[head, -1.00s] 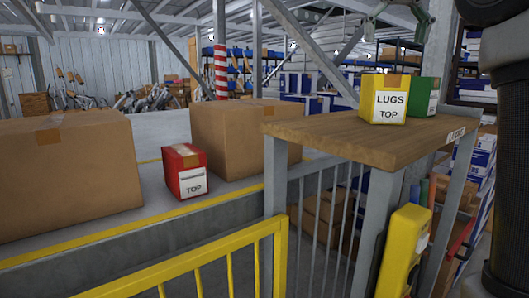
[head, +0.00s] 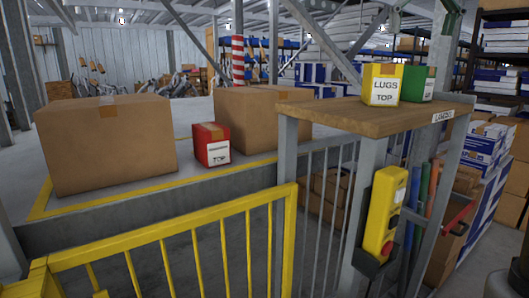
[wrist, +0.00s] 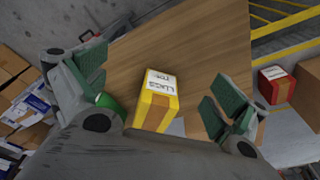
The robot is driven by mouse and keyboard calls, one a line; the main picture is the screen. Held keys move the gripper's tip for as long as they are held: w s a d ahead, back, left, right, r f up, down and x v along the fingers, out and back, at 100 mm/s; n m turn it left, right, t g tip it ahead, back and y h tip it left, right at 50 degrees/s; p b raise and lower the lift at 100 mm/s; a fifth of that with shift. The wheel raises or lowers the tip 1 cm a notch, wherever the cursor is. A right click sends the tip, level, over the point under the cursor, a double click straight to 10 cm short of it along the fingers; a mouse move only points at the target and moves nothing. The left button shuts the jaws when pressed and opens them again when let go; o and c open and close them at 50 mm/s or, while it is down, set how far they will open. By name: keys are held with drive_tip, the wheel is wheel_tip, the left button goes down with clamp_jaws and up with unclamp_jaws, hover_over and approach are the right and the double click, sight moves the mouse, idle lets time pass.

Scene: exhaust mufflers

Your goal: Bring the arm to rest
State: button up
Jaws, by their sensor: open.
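My gripper (wrist: 157,88) is open and empty in the wrist view, its green-padded fingers spread wide above the wooden-topped table. Only a small part of it shows at the top right edge of the head view. A yellow box (head: 382,84) labelled LUGS TOP stands on the table top (head: 335,118); in the wrist view the yellow box (wrist: 158,100) lies below and between the fingers, apart from them. A green box (head: 418,83) stands to its right. In the wrist view the green box (wrist: 108,102) is partly hidden behind the left finger.
A red box (head: 211,145) stands between two large cardboard cartons (head: 107,143) (head: 262,119) on a platform. A yellow railing (head: 180,235) runs in front. A yellow control box (head: 386,212) hangs on the table's frame. Stacked blue-and-white cartons (head: 482,150) stand at right.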

drive_tip(key=s+f+t, duration=0.1)
drive_tip(key=s+f, duration=0.6)
drive_tip(key=f, duration=0.3)
drive_tip(key=s+d+f+n, duration=0.1)
drive_tip(key=s+f, duration=0.6)
drive_tip(key=f, duration=0.4)
drive_tip(key=s+f+n+t, duration=0.1)
drive_tip(key=s+f, duration=0.6)
drive_tip(key=f, duration=0.4)
drive_tip(key=shift+s+d+f+t, duration=0.15)
drive_tip(key=shift+s+f+t, duration=0.05)
drive_tip(key=shift+s+t, duration=0.1)
